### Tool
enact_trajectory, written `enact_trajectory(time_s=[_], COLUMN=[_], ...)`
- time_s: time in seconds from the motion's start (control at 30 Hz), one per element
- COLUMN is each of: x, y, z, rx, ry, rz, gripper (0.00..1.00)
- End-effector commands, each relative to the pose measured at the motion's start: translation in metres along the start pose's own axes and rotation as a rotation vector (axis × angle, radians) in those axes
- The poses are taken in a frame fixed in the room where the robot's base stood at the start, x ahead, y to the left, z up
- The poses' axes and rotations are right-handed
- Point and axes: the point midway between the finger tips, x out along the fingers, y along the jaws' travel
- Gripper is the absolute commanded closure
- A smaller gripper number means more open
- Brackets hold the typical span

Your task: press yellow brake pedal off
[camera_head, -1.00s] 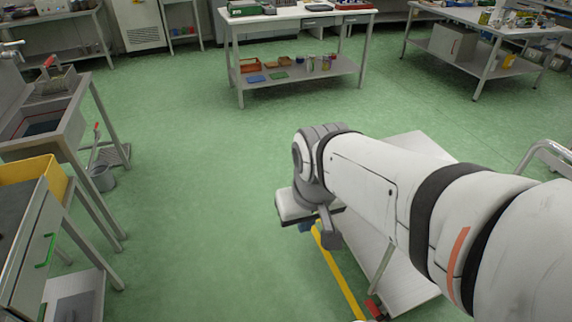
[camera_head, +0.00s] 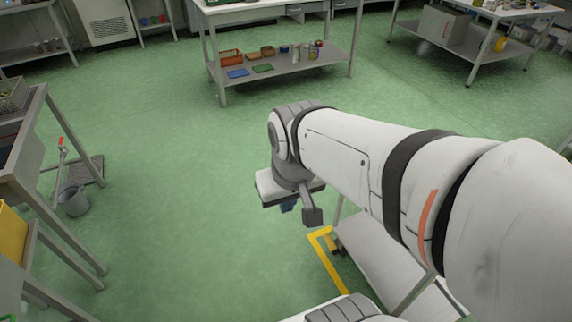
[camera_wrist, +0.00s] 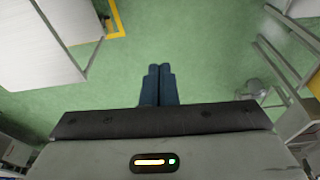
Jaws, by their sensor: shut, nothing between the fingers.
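My gripper (camera_wrist: 158,84) shows in the wrist view with its blue fingers together and empty, pointing over bare green floor. In the head view my gripper (camera_head: 288,207) hangs left of a pale trolley (camera_head: 385,258), partly hidden by my arm. The trolley (camera_wrist: 50,38) also shows at the upper left of the wrist view. A small dark caster area (camera_head: 334,244) sits at the trolley's near corner, inside a yellow floor marking (camera_head: 328,268). I cannot make out a yellow pedal there for certain. My gripper is apart from the trolley.
A yellow crate (camera_head: 11,235) is at the lower left edge. A table with a laden lower shelf (camera_head: 335,64) stands at the back. The floor in the middle is clear.

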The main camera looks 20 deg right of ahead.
Motion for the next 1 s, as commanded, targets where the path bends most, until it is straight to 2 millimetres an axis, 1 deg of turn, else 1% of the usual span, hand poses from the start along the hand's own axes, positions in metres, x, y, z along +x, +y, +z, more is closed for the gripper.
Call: enact_trajectory(time_s=[0.27,0.37,0.47,0.57,0.6,0.67,0.7,0.77,0.8,0.87,0.9,0.97,1.0], x=[0.001,0.011,0.034,0.067,0.082,0.106,0.122,0.146,0.163,0.19,0.208,0.236,0.256], y=[0.0,0.004,0.018,0.034,0.041,0.053,0.06,0.072,0.079,0.091,0.098,0.109,0.117], z=[0.0,-0.004,-0.013,-0.027,-0.035,-0.045,-0.052,-0.063,-0.07,-0.08,-0.087,-0.096,-0.102], rx=[-0.001,-0.012,-0.034,-0.079,-0.102,-0.137,-0.162,-0.199,-0.225,-0.264,-0.291,-0.332,-0.361], ry=[-0.002,-0.021,-0.066,-0.136,-0.166,-0.212,-0.243,-0.286,-0.316,-0.358,-0.387,-0.427,-0.455], rz=[0.002,0.019,0.063,0.129,0.159,0.204,0.234,0.278,0.306,0.349,0.377,0.418,0.444], gripper=[1.0,1.0,1.0,1.0,1.0,1.0,1.0,1.0,1.0,1.0,1.0,1.0,1.0])
